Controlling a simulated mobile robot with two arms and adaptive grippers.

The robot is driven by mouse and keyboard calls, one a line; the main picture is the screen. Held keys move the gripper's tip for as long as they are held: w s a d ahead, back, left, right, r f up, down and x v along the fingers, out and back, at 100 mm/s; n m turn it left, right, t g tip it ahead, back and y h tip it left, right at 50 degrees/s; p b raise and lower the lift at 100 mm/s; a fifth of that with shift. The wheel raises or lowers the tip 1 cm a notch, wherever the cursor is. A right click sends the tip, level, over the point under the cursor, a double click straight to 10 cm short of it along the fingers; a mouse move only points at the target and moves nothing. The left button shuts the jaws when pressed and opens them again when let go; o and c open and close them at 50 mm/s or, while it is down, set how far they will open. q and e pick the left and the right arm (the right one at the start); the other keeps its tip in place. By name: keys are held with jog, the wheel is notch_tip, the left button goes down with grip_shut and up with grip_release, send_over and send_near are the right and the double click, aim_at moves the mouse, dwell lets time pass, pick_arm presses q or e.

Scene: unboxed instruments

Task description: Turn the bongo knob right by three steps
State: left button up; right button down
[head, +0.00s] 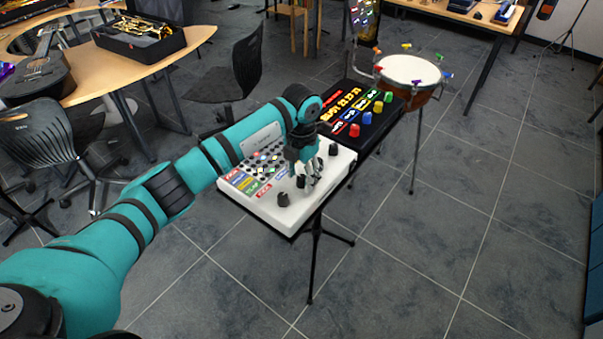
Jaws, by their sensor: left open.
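A white control box (270,212) with dark buttons, coloured labels and several black knobs stands on a thin black stand. One black knob (283,199) is near its front edge and another (333,150) is near its far right corner. A third dark knob (301,181) shows beside my left gripper (313,180). The gripper is open and points down over the right part of the box. I cannot tell whether it touches a knob. The labels are too small to read, so I cannot tell which knob is the bongo one. My right gripper is not in view.
A black panel (372,138) with red, blue, yellow and green knobs adjoins the box behind. A drum (408,72) with coloured pegs stands beyond it. Chairs (247,65) and a wooden table (100,66) with instruments are at the left. The floor at the right is clear.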

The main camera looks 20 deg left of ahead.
pick_arm(q)
grip_shut()
jog(key=m+b, duration=0.3)
jog(key=shift+f+m+b, duration=0.15)
jog(key=shift+m+b, duration=0.15)
jog(key=shift+b, duration=0.05)
jog(key=m+b, duration=0.4)
jog(key=m, duration=0.1)
jog(key=m+b, duration=0.3)
jog(key=m, duration=0.2)
jog(key=shift+r+m+b, duration=0.2)
jog(key=shift+m+b, duration=0.7)
jog(key=shift+m, duration=1.1)
